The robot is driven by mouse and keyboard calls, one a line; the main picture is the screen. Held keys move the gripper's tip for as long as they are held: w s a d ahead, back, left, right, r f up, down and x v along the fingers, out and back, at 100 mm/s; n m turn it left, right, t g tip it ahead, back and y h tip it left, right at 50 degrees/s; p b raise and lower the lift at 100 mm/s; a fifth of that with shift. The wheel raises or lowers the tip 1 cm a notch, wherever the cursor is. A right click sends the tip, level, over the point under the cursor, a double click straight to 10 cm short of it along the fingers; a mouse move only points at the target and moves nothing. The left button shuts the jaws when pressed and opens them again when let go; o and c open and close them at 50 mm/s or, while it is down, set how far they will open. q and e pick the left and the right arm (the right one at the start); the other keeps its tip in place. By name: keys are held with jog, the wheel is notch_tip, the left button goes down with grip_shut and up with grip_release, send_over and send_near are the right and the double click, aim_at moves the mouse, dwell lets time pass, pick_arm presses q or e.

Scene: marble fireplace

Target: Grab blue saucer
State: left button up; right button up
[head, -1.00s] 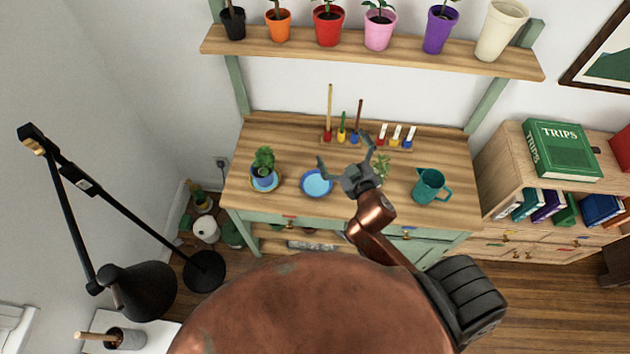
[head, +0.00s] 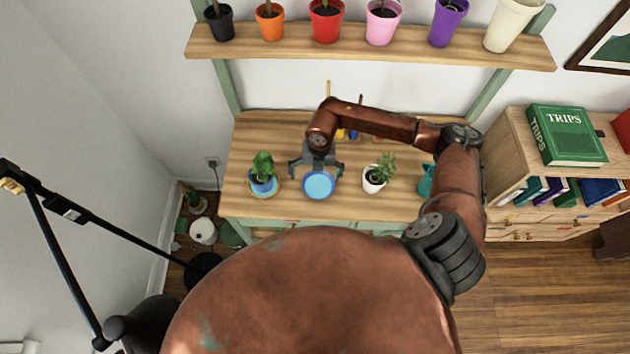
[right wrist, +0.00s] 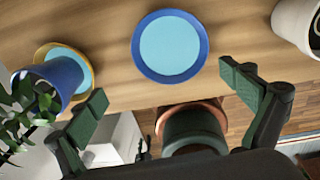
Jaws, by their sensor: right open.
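The blue saucer (head: 318,186) lies flat on the wooden table, near its front edge. In the right wrist view the blue saucer (right wrist: 170,46) is a round dish with a dark blue rim and a light blue middle. My right gripper (head: 316,172) is open above the table, at the saucer's far side, with its fingers spread to either side. In the right wrist view the gripper's fingers (right wrist: 168,92) are wide apart, and the saucer shows beyond them with nothing between the fingertips. My left gripper is not in view.
A blue pot with a plant (head: 262,178) stands left of the saucer on a yellow-rimmed blue saucer. A white potted plant (head: 375,178) stands to the right, and a teal watering can (head: 426,180) is partly hidden by my arm. A shelf (head: 375,46) of pots hangs behind.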

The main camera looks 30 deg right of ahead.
aim_at(318, 187)
jog(key=shift+w+d+f+h, duration=0.1)
jog(key=shift+d+f+h, duration=0.15)
jog(key=shift+d, duration=0.4)
jog(key=shift+w+d+f+h, duration=0.15)
jog(key=shift+d+h, duration=0.1)
jog(key=shift+d, duration=0.35)
jog(key=shift+s+f, duration=0.15)
jog(key=shift+f, duration=0.75)
jog(key=f, duration=0.3)
jog(key=a+f, duration=0.1)
jog(key=f, duration=0.1)
jog(key=c, duration=1.2)
